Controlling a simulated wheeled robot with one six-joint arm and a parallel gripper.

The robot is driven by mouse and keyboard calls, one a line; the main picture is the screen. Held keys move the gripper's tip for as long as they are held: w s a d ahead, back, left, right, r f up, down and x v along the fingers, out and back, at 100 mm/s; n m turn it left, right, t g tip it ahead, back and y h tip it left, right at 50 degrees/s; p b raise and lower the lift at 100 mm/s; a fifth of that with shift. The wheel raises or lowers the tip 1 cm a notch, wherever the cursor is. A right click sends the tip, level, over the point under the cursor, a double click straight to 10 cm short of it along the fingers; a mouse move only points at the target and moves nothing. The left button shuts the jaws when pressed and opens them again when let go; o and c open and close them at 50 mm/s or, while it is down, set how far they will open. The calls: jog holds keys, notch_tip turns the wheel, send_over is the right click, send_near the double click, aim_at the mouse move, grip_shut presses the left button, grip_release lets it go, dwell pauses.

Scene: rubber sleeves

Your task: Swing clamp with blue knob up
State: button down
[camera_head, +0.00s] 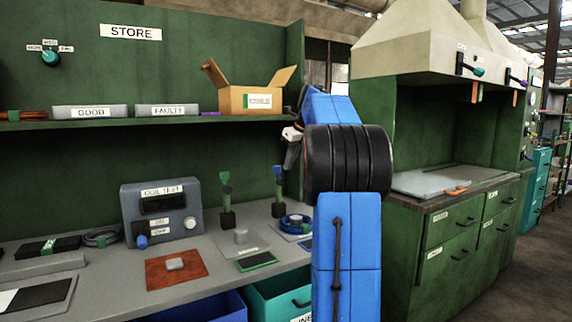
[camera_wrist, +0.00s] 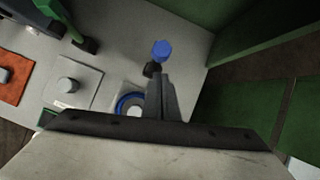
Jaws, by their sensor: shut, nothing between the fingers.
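The clamp with the blue knob (camera_head: 277,171) stands on the grey bench with its knob at the top, above a dark base. In the wrist view its blue knob (camera_wrist: 161,49) shows just past my fingertips, and the fingers hide part of the clamp. My gripper (camera_head: 291,160) is shut and empty, to the right of the knob in the head view. Its closed fingers also show in the wrist view (camera_wrist: 160,82). From these views I cannot tell whether they touch the clamp.
A similar clamp with a green knob (camera_head: 224,178) stands to the left. A blue ring-shaped coil (camera_head: 295,220) lies near the blue-knob clamp. The coil test box (camera_head: 160,212) and an orange-brown mat (camera_head: 158,277) are further left. A green side panel (camera_head: 294,85) rises close behind my gripper.

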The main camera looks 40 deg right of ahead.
jog(key=w+r+v, duration=0.1)
jog(key=v, duration=0.9)
jog(key=shift+w+d, duration=0.35)
jog(key=shift+d, duration=0.2)
jog(key=s+a+f+n, duration=0.35)
jog(key=a+n, duration=0.25)
jog(key=a, duration=0.4)
jog(key=s+a+f+n, duration=0.3)
jog(key=a+f+n, duration=0.2)
jog(key=a, duration=0.5)
jog(key=s+a+f+n, duration=0.35)
jog(key=a+n, duration=0.25)
jog(key=a, duration=0.4)
jog(key=s+a+f+n, duration=0.7)
jog(key=s+f+n, duration=0.2)
jog(key=f, duration=0.4)
jog(key=s+a+f+n+g, duration=0.1)
jog(key=s+a+f+n, duration=0.6)
jog(key=s+f, duration=0.5)
jog(key=f+n, duration=0.1)
jog(key=n, duration=0.1)
jog(key=shift+s+f+n+y, duration=0.3)
jog(key=shift+s, duration=0.05)
